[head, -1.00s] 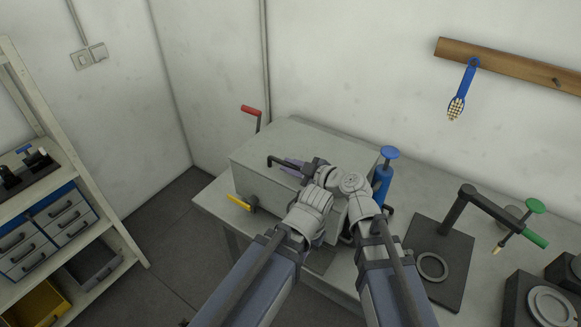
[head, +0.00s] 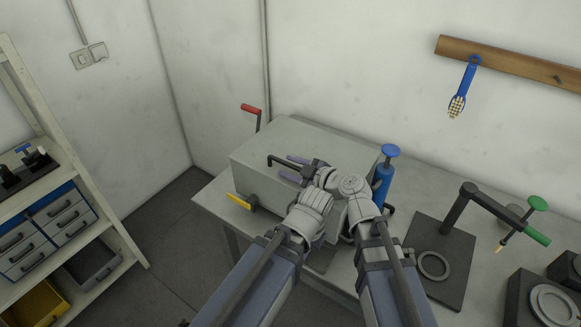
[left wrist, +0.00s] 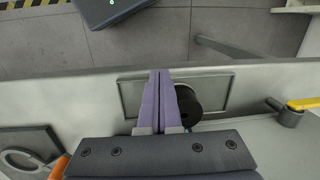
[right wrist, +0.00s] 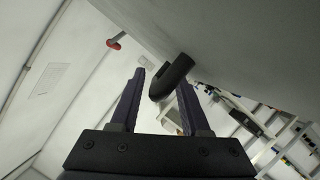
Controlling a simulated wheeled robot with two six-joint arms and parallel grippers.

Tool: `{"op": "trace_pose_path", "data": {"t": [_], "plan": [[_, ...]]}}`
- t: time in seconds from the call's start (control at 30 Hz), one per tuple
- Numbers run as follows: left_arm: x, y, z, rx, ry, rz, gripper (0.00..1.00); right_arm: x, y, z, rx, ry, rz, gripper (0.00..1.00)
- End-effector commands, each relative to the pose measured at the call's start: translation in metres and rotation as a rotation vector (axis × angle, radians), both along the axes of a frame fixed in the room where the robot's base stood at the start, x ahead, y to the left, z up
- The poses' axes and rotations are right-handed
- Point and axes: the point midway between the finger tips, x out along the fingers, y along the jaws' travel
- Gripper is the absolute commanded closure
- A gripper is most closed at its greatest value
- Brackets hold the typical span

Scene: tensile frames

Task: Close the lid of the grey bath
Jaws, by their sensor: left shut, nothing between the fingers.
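The grey bath (head: 262,190) is a box on the bench, and its lid (head: 325,140) lies flat on top in the head view. A black bent handle (head: 283,160) sticks out at the lid's front; it also shows in the right wrist view (right wrist: 172,76). My right gripper (head: 291,168) is open at this handle, with the handle between its fingers (right wrist: 160,90) and nearer the right one. My left gripper (left wrist: 160,75) is shut and empty beside a black round knob (left wrist: 187,105). Its fingers are hidden behind my arms in the head view.
A yellow lever (head: 240,202) and a red-handled lever (head: 251,110) stand at the bath. A blue-topped pump-like tool (head: 384,175) is close on its right. A black stand with a green handle (head: 534,238) is further right. A shelf (head: 115,235) with drawers stands left.

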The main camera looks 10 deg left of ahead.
Motion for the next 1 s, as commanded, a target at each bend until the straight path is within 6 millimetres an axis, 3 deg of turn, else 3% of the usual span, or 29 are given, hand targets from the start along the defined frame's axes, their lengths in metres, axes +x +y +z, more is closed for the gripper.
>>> {"op": "trace_pose_path", "data": {"t": [0.47, 0.67, 1.0], "plan": [[0.0, 0.0, 0.009, 0.0, 0.0, 0.0, 1.0, 0.001, 0.0, 0.009, 0.002, -0.001, -0.001, 0.53], [0.0, 0.0, 0.029, 0.0, 0.0, 0.0, 1.0, 0.001, 0.0, 0.03, 0.002, -0.001, -0.001, 0.53], [0.0, 0.0, 0.081, 0.0, 0.0, -0.001, 1.0, 0.001, 0.0, 0.081, 0.001, 0.0, -0.001, 0.53]]}}
